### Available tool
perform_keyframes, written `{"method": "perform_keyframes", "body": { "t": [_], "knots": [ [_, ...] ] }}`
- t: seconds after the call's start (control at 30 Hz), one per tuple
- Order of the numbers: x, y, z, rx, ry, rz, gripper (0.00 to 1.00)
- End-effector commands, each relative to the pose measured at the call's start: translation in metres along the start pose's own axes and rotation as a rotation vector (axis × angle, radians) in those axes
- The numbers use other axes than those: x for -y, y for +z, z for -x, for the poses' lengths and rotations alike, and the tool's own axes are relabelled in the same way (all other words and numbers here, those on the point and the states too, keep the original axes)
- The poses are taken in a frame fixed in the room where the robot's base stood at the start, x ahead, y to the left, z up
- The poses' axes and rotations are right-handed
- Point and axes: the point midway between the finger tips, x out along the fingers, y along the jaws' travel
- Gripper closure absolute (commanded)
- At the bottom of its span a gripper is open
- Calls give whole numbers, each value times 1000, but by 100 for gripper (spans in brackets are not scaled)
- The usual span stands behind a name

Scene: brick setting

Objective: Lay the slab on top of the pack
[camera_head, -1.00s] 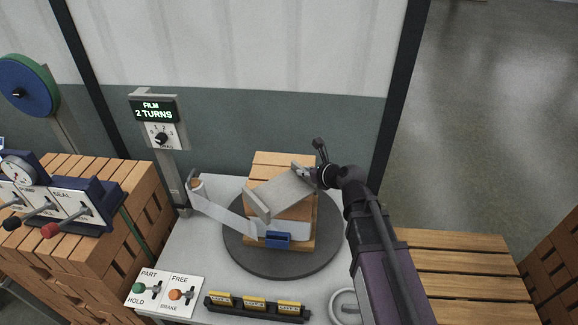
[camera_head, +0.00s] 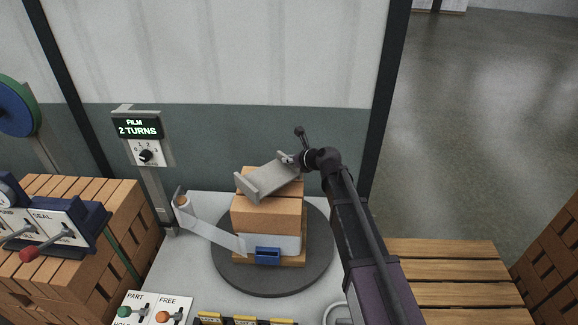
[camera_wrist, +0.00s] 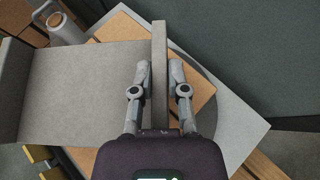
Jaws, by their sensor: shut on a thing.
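The slab (camera_head: 268,180) is a grey plate with a raised lip at each end. My gripper (camera_head: 289,160) is shut on the lip at its right end; the wrist view shows the two fingers (camera_wrist: 160,85) on either side of that lip. The pack (camera_head: 268,217) is a stack of orange-brown bricks on a dark round turntable (camera_head: 228,273), with pale film around its lower part and a blue clip at the front. The slab is over the pack's top, turned askew to it and looking tilted. I cannot tell whether they touch.
A film strip (camera_head: 208,228) runs from a roll (camera_head: 182,201) on the left to the pack. Behind it stands a post with a display reading "FILM 2 TURNS" (camera_head: 138,128). Switches (camera_head: 145,310) sit at the front left. A slatted wooden surface (camera_head: 445,275) lies right.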

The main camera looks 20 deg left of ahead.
Motion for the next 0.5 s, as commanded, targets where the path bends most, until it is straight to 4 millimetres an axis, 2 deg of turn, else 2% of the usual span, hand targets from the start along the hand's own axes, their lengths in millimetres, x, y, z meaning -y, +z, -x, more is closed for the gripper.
{"method": "perform_keyframes", "body": {
  "t": [0.5],
  "knots": [
    [4, 3, -5, 1, 0, -3, 100]
  ]
}}
